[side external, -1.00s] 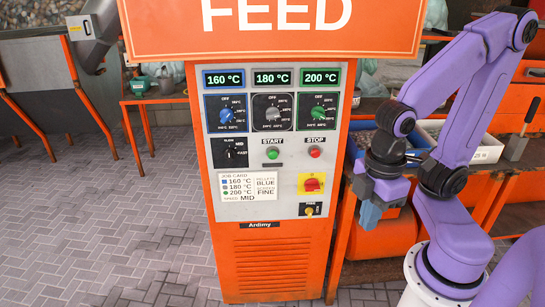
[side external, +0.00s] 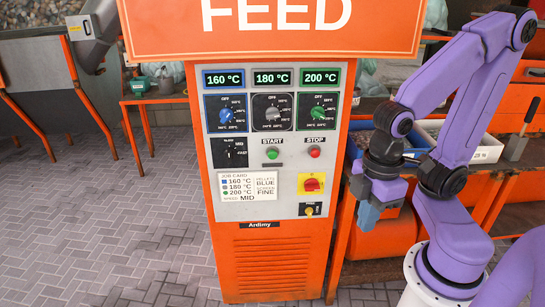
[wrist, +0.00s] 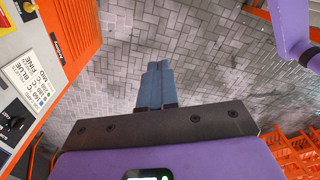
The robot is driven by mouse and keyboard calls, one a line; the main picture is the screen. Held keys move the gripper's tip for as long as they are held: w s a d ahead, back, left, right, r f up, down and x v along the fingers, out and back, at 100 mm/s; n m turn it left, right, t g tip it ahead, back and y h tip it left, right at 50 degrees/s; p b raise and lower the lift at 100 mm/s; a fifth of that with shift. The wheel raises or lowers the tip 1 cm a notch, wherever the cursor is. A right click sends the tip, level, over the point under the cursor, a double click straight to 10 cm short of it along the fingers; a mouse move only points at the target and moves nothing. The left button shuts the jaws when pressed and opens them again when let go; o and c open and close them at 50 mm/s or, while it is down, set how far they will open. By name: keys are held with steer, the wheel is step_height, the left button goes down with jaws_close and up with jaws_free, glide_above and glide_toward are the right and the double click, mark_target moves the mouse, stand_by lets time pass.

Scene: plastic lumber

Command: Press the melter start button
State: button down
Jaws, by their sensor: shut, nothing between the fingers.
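The green start button (side external: 271,154) sits under the START label on the grey panel of the orange melter cabinet (side external: 272,260). The red stop button (side external: 314,152) is to its right. My gripper (side external: 367,218) is to the right of the cabinet, lower than both buttons, pointing down and apart from the panel. Its blue fingers are together with nothing between them, as the wrist view (wrist: 159,80) also shows. The start button is not visible in the wrist view; only part of the panel with the job card (wrist: 40,68) shows at its left.
Above the buttons are three dials (side external: 272,113) under displays reading 160, 180 and 200 °C. A bench with bins (side external: 470,145) stands behind my arm. Paved floor is clear at left.

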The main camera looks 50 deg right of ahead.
mark_target(273, 154)
steer(key=w+a+f+m+t+y, duration=0.2)
steer(key=w+a+f+m, duration=0.1)
steer(key=w+m, duration=0.5)
steer(key=w+a+f+m+t+y, duration=0.1)
steer(key=w+a+f+m+t, duration=0.2)
steer(key=w+m, duration=0.6)
steer(key=w+d+f+m+t+h, duration=0.2)
steer(key=w+d+m+h, duration=0.1)
steer(key=w+d+m, duration=0.3)
steer(key=w+d+f+m+t+h, duration=0.2)
steer(key=w+d+m+h, duration=0.2)
steer(key=w+d+m, duration=0.3)
steer(key=shift+w+d+f+m, duration=0.25)
steer(key=shift+d+m, duration=0.85)
steer(key=shift+d, duration=0.05)
steer(key=w+d, duration=0.6)
steer(key=shift+w+d, duration=0.2)
